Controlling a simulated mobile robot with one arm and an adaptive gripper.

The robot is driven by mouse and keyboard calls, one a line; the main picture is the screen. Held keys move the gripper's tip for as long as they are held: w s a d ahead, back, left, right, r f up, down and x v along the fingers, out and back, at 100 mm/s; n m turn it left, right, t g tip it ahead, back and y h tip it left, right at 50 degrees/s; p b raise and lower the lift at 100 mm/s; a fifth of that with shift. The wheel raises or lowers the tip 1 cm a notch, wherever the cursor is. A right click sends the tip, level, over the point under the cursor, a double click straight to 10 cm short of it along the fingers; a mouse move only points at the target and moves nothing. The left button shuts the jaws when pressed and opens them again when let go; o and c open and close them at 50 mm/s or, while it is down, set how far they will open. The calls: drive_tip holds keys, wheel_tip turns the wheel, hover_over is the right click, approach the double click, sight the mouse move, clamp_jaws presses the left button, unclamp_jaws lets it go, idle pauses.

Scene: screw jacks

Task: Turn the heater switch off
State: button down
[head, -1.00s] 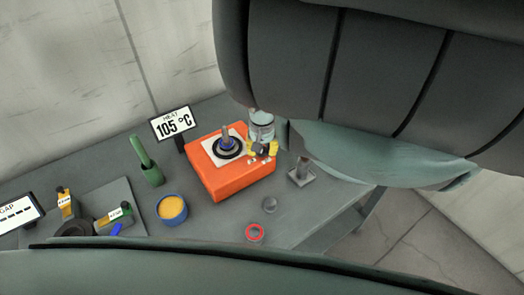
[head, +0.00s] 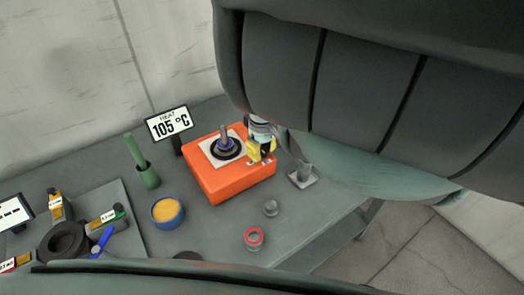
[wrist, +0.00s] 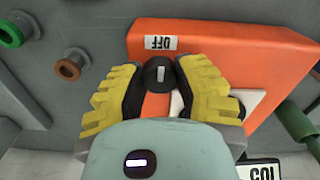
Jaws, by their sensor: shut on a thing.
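The orange heater box (head: 232,186) stands on the bench, with a dark ringed plate and a spindle on its top. The line points up the picture toward an upside-down OFF label (wrist: 161,43). My gripper (wrist: 160,88) has its yellow fingers shut on the knob, one on each side. In the head view my gripper (head: 262,150) is at the heater's right corner and hides most of the knob. The heat display (head: 169,124) reads 105 °C.
A green holder (head: 148,174) and a blue tub with yellow contents (head: 167,211) stand left of the heater. A grey post on a square base (head: 303,175) stands to the right.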

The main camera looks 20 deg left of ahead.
sight(262, 149)
drive_tip(key=shift+n, duration=0.3)
drive_tip(key=c, duration=0.6)
unclamp_jaws()
wheel_tip(262, 149, up, 7)
drive_tip(key=shift+w+f, duration=0.15)
drive_tip(key=shift+r, duration=0.4)
idle(0.4)
